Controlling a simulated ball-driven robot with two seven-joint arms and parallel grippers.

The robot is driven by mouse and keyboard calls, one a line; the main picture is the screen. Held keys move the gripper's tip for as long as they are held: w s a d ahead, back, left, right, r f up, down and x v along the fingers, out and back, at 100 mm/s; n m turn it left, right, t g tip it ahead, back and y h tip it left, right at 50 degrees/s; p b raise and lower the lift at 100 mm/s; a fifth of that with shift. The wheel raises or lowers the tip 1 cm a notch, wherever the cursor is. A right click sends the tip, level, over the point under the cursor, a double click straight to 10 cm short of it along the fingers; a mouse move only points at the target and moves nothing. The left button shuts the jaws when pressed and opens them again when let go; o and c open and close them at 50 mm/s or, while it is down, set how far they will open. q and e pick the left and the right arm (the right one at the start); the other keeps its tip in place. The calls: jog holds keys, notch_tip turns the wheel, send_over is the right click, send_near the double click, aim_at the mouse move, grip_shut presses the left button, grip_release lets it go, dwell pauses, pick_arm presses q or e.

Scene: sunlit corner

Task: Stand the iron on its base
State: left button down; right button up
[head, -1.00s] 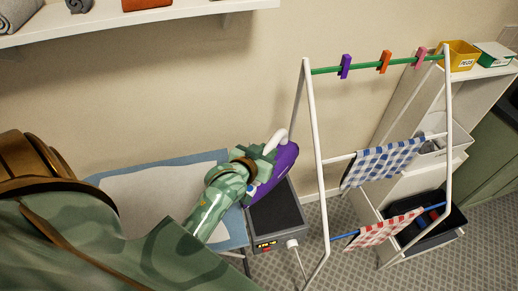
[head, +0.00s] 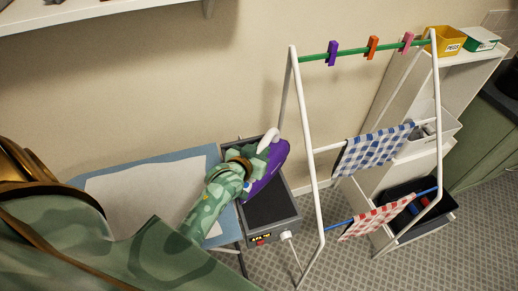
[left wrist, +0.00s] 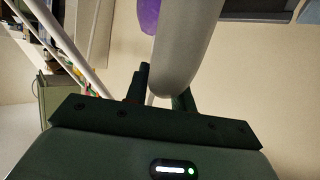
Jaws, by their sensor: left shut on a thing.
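The iron (head: 268,176) is purple with a pale, whitish part at its top, and it is tilted in the head view. My left gripper (head: 256,160) is shut on it. In the left wrist view, the pale part of the iron (left wrist: 183,65) runs between the dark fingers of my left gripper (left wrist: 162,90), with purple behind it at the top. The iron's base (head: 272,210) is a dark grey box with a lit display at its front. The iron is over the base in the picture; I cannot tell whether they touch. My right gripper is not in view.
An ironing board (head: 135,190) with a pale top stands left of the base. A white drying rack (head: 308,150) with pegs and checked cloths stands close on the right. A white shelf (head: 90,22) is on the wall above. White shelving (head: 400,110) stands behind the rack.

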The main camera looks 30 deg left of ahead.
pick_arm(q)
jog(key=c, duration=1.4)
grip_release()
jog(key=shift+o, duration=1.1)
jog(key=shift+s+r, duration=0.15)
jog(key=shift+s, duration=0.1)
jog(key=a+p+v, duration=0.1)
jog(key=v, duration=1)
jog(key=shift+s+d+p, duration=0.25)
jog(key=shift+d+p, duration=0.15)
jog(key=shift+d, duration=0.1)
